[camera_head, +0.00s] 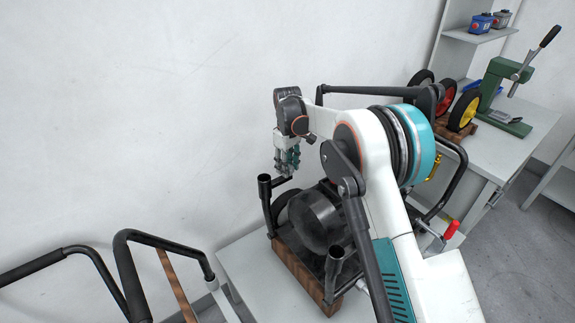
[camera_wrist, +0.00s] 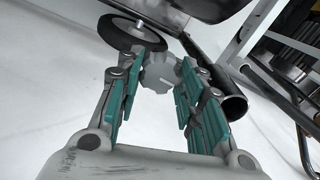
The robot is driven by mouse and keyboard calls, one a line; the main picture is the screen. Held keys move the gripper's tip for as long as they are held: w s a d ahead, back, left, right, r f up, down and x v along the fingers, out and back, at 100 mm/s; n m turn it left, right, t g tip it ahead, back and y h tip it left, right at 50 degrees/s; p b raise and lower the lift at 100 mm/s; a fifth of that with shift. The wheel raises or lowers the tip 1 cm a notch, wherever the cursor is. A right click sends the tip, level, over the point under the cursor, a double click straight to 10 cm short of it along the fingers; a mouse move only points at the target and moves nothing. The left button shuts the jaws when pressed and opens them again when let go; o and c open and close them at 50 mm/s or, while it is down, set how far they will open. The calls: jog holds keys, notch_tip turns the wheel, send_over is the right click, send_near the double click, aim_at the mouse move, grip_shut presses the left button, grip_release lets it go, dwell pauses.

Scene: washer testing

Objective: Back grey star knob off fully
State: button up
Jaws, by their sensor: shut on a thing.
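The grey star knob (camera_wrist: 160,74) shows in the wrist view between the fingertips of my gripper (camera_wrist: 158,68). The jaws are closed on its two sides. Its far side and any thread behind it are hidden. In the head view my gripper (camera_head: 287,160) points down beside the upper end of a black tube handle (camera_head: 265,187) on the left of the black machine (camera_head: 318,220); the knob cannot be made out there. The wrist view also shows a dark open tube end (camera_wrist: 233,107) just right of the fingers.
A black wheel (camera_wrist: 130,33) lies just beyond the knob. The machine rests on a wooden block (camera_head: 296,268) on a grey table (camera_head: 238,262). Black cart handles (camera_head: 125,262) stand at the lower left. A green press (camera_head: 495,88) and several wheels are at the back right.

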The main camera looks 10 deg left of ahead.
jog(key=shift+n, duration=0.6)
jog(key=o, duration=1.1)
jog(key=shift+c, duration=0.2)
jog(key=shift+r, duration=0.15)
notch_tip(320, 180, up, 12)
